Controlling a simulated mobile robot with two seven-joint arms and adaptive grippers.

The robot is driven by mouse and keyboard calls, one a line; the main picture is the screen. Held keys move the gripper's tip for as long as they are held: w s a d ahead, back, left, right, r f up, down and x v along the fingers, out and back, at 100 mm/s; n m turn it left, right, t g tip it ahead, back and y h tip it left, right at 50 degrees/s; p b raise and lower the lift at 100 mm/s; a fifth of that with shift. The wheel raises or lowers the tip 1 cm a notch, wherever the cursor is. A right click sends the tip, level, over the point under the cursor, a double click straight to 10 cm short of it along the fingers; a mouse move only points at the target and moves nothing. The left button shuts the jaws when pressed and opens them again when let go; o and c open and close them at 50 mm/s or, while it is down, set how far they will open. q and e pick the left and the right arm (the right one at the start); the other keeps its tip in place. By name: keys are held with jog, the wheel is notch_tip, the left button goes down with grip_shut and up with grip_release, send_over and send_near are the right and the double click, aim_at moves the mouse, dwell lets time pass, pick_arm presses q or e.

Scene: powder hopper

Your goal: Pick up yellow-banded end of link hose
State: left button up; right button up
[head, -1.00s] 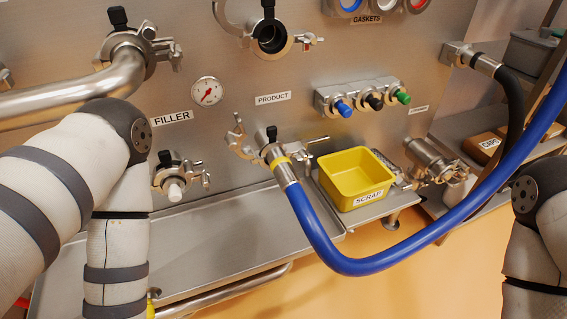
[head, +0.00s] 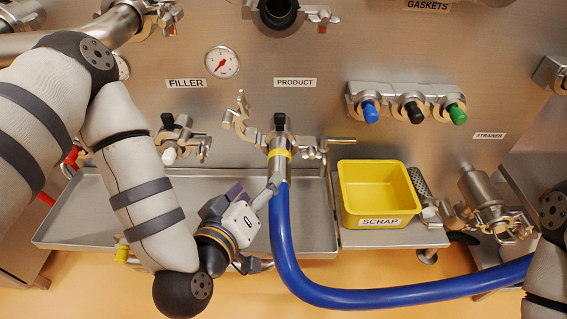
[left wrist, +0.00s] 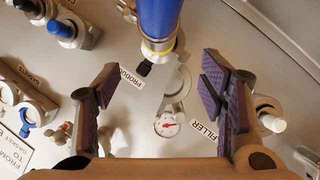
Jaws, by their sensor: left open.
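The link hose (head: 281,225) is blue, with a metal end ringed by a yellow band (head: 280,153). That end sits at a clamp fitting below the PRODUCT label, and the hose hangs down and curves right. In the left wrist view the yellow band (left wrist: 158,45) shows at the top, beyond the fingers. My left gripper (head: 262,197) is just left of the hose, below the band. Its purple-padded fingers are spread wide in the left wrist view (left wrist: 162,88), with nothing gripped between them. My right gripper is out of view.
A yellow SCRAP bin (head: 343,205) stands right of the hose on a small shelf. A steel tray (head: 80,225) lies behind my left arm. An open clamp (head: 240,122) hangs left of the hose end. A strainer (head: 480,192) is at right.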

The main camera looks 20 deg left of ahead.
aim_at(274, 168)
pick_arm(q)
jog(key=b+x, duration=0.1)
jog(key=x, duration=0.8)
jog(key=shift+w+d+f, duration=0.15)
jog(key=shift+w+f, duration=0.1)
jog(key=shift+f, duration=0.05)
jog(key=c, duration=1.3)
jog(key=shift+o, duration=0.2)
jog(key=shift+w+r, duration=0.1)
jog(key=shift+r, duration=0.2)
